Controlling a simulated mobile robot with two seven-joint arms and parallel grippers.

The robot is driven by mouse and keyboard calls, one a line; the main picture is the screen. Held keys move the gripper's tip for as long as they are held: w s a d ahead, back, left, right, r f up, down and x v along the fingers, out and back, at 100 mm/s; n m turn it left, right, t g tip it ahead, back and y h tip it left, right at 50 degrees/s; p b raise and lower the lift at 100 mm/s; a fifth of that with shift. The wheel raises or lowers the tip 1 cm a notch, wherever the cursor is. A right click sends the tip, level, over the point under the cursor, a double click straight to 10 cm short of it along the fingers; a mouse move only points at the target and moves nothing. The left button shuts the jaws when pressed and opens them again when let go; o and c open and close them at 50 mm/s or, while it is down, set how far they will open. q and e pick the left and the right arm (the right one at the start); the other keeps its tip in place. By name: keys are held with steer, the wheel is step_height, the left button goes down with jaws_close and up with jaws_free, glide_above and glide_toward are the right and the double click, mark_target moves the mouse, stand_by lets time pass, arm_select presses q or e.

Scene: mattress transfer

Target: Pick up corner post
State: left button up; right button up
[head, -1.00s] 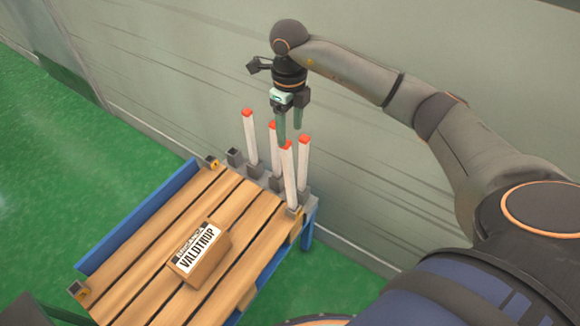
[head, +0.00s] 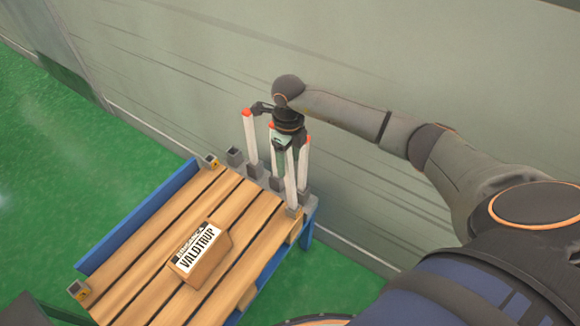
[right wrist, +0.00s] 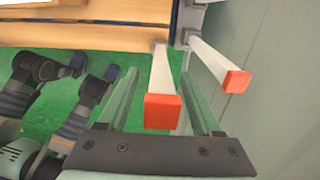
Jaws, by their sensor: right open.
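Several white corner posts with red tops stand upright in grey sockets at the pallet's far right end in the head view, among them a left post (head: 251,145), a right post (head: 304,163) and a near post (head: 291,185). My right gripper (head: 281,167) points down among them, fingers open, and hides parts of some. In the right wrist view, one red-topped post (right wrist: 162,82) stands between the two green fingers, with gaps on both sides. A second post (right wrist: 215,60) is outside the right finger. My left gripper is not in view.
A cardboard box (head: 203,268) marked VALDTRUP lies on the slatted wooden pallet (head: 150,250). A blue rail (head: 140,217) runs along its left side. An empty grey socket (head: 234,156) stands left of the posts. A grey wall (head: 180,80) rises close behind; green floor is clear at left.

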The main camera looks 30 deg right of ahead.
steer(key=shift+c, duration=0.3)
jaws_close()
stand_by(1.0)
